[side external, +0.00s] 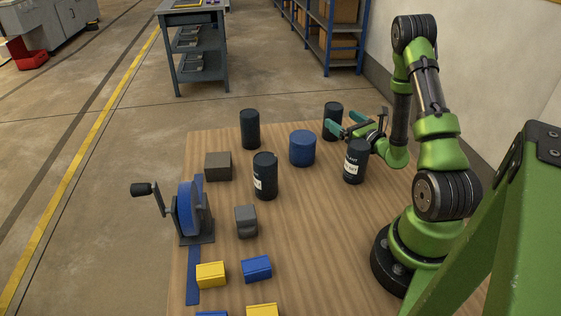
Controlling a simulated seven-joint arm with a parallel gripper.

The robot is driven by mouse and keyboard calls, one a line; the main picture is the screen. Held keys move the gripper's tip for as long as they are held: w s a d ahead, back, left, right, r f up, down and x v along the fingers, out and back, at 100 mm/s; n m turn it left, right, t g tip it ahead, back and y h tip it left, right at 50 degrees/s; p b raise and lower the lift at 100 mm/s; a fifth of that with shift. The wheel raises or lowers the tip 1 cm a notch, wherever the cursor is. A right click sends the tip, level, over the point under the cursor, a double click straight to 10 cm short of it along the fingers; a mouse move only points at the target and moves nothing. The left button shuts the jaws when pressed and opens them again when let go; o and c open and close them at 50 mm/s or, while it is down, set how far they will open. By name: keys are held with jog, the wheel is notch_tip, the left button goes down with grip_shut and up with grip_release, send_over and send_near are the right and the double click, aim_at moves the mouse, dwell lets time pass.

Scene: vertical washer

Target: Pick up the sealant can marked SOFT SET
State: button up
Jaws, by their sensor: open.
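Several dark cans stand upright on the wooden table. The near right can (355,163) and the near middle can (265,177) show white labels, but the print is too small to read. The far right can (332,118) and the far left can (250,130) show no readable label. I cannot tell which can is marked SOFT SET. My gripper (342,127) is open, its teal fingers pointing left. In the picture it lies between the far right can and the near right can, overlapping the far right can's lower edge. I cannot tell whether it touches either.
A blue cylinder (302,149) stands among the cans. A dark box (218,166), a grey block (246,221) and a blue crank wheel (188,210) are on the left. Yellow blocks (211,275) and blue blocks (257,268) lie in front. The table's front middle is clear.

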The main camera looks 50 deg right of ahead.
aim_at(330, 110)
jog(key=x, duration=0.7)
jog(key=shift+w+d+f, duration=0.15)
jog(key=shift+d+f, duration=0.1)
jog(key=shift+c, duration=0.2)
jog(key=c, duration=1.3)
jog(key=shift+c, duration=0.2)
jog(key=shift+r, duration=0.15)
